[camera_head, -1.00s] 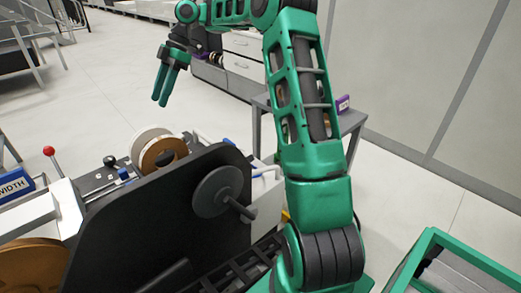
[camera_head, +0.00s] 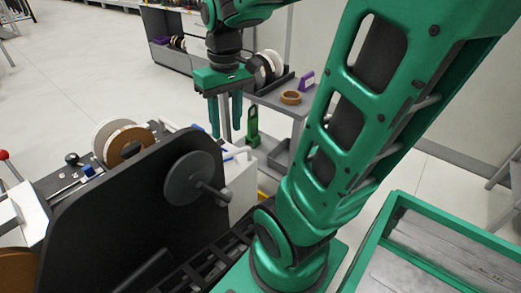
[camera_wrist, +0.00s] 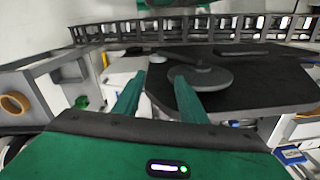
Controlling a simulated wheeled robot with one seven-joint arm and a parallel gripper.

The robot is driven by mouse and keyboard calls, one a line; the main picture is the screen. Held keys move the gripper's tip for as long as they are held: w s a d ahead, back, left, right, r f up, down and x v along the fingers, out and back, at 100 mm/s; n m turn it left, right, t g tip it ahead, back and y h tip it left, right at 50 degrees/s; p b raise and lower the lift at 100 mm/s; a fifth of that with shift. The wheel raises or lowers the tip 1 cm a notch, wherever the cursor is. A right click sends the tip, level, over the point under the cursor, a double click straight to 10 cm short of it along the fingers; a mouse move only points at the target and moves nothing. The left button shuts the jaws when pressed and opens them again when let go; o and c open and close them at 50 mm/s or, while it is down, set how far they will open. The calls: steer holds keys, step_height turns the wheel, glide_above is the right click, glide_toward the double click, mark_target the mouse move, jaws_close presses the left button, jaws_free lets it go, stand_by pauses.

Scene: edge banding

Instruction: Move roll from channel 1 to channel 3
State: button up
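A white-rimmed roll with a brown face (camera_head: 128,147) stands on the machine behind the black upright plate (camera_head: 120,215). A dark disc with a short peg (camera_head: 190,178) is on the near side of the plate and carries no roll. The disc also shows in the wrist view (camera_wrist: 208,78). My gripper (camera_head: 227,131) hangs fingers-down behind and right of the disc in the head view. Its two green fingers are apart with nothing between them, as the wrist view also shows (camera_wrist: 160,80). I see no channel numbers.
A grey cart (camera_head: 262,98) behind my gripper holds upright rolls (camera_head: 265,66), a tan ring (camera_head: 291,97) and a purple item (camera_head: 306,81). Part of a brown roll (camera_head: 18,270) shows lower left. A green-framed bin (camera_head: 440,235) stands right.

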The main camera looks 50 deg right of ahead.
steer(key=s+d+f+m, duration=0.1)
steer(key=s+f+m, duration=0.3)
steer(key=s, duration=0.7)
steer(key=shift+d, duration=0.2)
steer(key=shift+f, duration=0.1)
steer(key=shift+w+f+h, duration=0.25)
steer(key=shift+w+h, duration=0.05)
steer(key=shift+w, duration=0.35)
